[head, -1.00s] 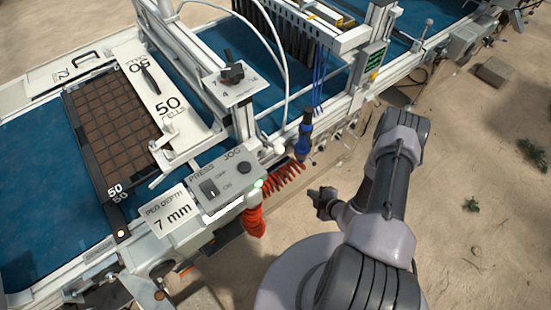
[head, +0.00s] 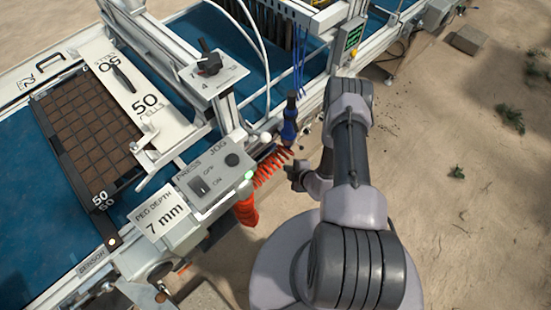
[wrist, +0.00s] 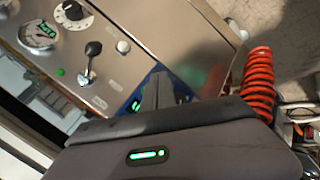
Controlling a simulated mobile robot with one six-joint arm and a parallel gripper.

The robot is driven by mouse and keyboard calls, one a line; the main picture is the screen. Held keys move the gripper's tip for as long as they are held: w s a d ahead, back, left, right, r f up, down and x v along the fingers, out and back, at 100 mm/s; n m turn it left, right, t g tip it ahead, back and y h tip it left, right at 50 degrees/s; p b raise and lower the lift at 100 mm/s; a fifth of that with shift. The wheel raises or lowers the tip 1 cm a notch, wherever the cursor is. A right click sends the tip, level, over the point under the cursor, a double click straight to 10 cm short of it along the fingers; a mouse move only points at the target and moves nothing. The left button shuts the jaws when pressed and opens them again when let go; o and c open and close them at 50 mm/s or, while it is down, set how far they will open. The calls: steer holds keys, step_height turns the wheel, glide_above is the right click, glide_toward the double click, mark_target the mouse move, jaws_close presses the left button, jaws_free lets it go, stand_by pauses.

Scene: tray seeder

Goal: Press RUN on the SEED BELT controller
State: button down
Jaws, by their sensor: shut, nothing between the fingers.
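No label reading SEED BELT and no RUN button can be made out in either view. My gripper (head: 297,175) shows in the head view, small and dark, just right of the orange coiled hose (head: 268,168). In the wrist view my gripper (wrist: 160,90) has its fingers together and empty, in front of a metal panel (wrist: 185,35). That panel carries a gauge (wrist: 38,36), a black knob (wrist: 74,11), a black-knobbed lever (wrist: 90,62) and a green light (wrist: 60,72). I cannot tell whether the fingers touch anything.
The PRESS/JOG box (head: 225,180) with an OFF/ON switch stands on the machine's near edge, beside the PEG DEPTH sign (head: 160,217). A green-lit display (head: 352,38) is farther along. A dark cell tray (head: 85,130) lies on the blue belt. Sandy ground at right is mostly open.

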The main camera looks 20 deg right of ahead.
mark_target(275, 158)
steer(key=shift+w+a+b, duration=0.25)
steer(key=shift+w, duration=0.45)
steer(key=shift+w+a+b, duration=0.2)
steer(key=shift+w+a, duration=0.05)
steer(key=shift+w, duration=0.4)
stand_by(1.0)
steer(key=shift+w+a, duration=0.1)
steer(key=shift+w, duration=0.3)
